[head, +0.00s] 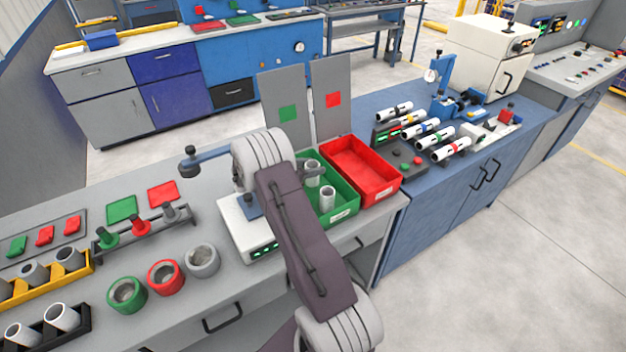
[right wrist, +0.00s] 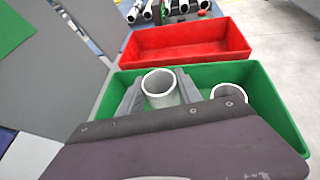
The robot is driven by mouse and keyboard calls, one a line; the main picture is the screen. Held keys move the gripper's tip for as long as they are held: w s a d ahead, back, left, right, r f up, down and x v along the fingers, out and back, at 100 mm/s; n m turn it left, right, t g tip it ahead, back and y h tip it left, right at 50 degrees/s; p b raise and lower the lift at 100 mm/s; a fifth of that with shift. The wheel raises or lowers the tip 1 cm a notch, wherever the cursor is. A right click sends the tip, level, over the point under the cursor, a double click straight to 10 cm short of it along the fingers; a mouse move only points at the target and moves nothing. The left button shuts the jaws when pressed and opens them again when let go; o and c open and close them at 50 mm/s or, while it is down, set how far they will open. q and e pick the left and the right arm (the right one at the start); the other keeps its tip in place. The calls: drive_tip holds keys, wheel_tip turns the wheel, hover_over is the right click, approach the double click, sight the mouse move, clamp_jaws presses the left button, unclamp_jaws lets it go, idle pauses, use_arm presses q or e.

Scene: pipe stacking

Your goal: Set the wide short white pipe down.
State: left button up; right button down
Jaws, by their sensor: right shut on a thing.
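The wide short white pipe (right wrist: 158,99) is upright between the two fingers of my right gripper (right wrist: 160,93), which is shut on it. It is over or inside the green bin (right wrist: 262,83); I cannot tell whether its lower end touches the floor. In the head view the held pipe (head: 313,180) shows at the left part of the green bin (head: 345,212), partly hidden by my gripper. A second white pipe (head: 327,201) stands upright in the bin, apart from it; it also shows in the right wrist view (right wrist: 229,91). My left gripper is not in view.
A red bin (head: 372,187), empty, adjoins the green bin. Two grey panels stand behind the bins. A white device (head: 237,228) is left of the green bin, under my arm. Green, red and grey rings (head: 165,278) and pipe racks stand farther left.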

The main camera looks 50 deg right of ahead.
drive_tip(key=shift+s+a+f, duration=0.1)
drive_tip(key=shift+a+f, duration=0.05)
drive_tip(key=shift+f, duration=0.15)
wheel_tip(320, 180, down, 3)
drive_tip(key=shift+r, duration=0.1)
drive_tip(key=shift+f+b, duration=0.25)
drive_tip(key=shift+b, duration=0.05)
drive_tip(key=c, duration=1)
unclamp_jaws()
drive_tip(key=shift+o, duration=0.9)
